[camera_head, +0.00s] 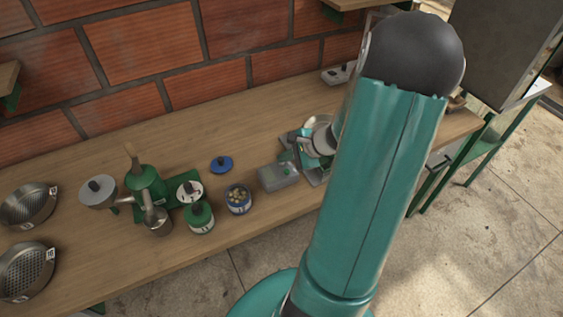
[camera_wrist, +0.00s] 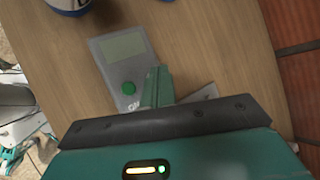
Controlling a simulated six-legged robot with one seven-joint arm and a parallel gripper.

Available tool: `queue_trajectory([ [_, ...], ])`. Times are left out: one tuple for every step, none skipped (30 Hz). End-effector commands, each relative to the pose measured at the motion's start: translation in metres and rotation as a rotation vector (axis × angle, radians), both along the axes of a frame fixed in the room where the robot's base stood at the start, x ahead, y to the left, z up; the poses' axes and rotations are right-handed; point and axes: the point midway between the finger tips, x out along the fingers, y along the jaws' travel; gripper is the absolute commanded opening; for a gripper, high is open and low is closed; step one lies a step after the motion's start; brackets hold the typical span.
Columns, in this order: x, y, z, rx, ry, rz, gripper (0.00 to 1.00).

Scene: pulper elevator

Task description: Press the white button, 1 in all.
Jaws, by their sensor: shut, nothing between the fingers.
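I cannot make out a white button in either view. A flat grey device (camera_head: 278,178) with a display and a green button (camera_head: 287,171) lies on the table. In the wrist view the device (camera_wrist: 113,70) shows its display (camera_wrist: 122,46) and green button (camera_wrist: 128,88). My gripper (camera_wrist: 158,88) is shut and empty, its teal fingers beside the device's button end. Whether the fingers touch anything is unclear. A grey plate-like part (camera_wrist: 203,93) shows partly behind the fingers. In the head view my arm hides much of that area.
A green grinder (camera_head: 146,183), a green jar (camera_head: 200,217), a blue jar (camera_head: 238,199) and a blue lid (camera_head: 221,164) stand left of the device. Metal sieves (camera_head: 27,205) lie at far left. A small pale box (camera_head: 336,75) sits by the brick wall. The table's back middle is clear.

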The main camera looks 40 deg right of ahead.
Motion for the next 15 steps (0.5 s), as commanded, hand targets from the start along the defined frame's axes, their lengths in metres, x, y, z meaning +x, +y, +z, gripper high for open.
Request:
queue_trajectory([
  [0.0001, 0.0, 0.0031, -0.002, 0.0, 0.001, 0.0],
  [0.0001, 0.0, 0.0048, -0.003, 0.0, 0.002, 0.0],
  [0.0, -0.0001, 0.0072, -0.002, -0.001, 0.0, 0.0],
  [0.0, -0.0001, 0.0088, -0.002, -0.001, 0.0, 0.0],
  [0.0001, 0.0, 0.0101, -0.002, -0.001, 0.0, 0.0],
  [0.0, 0.0, 0.0115, -0.002, -0.001, 0.0, 0.0],
  [-0.0001, 0.0, 0.0121, -0.002, -0.001, 0.0, 0.0],
  [0.0, 0.0, 0.0126, -0.001, 0.0, -0.001, 0.0],
  [0.0, 0.0, 0.0129, -0.001, 0.0, -0.001, 0.0],
  [-0.0001, 0.0, 0.0128, 0.0, 0.0, 0.0, 0.0],
  [-0.0001, 0.0, 0.0128, 0.0, 0.0, 0.0, 0.0],
  [-0.0001, 0.0, 0.0128, 0.0, 0.0, 0.0, 0.0],
  [-0.0001, 0.0, 0.0128, 0.0, 0.0, 0.0, 0.0],
  [-0.0001, 0.0, 0.0127, 0.0, 0.0, 0.0, 0.0],
  [-0.0001, 0.0, 0.0128, 0.0, 0.0, 0.0, 0.0],
])
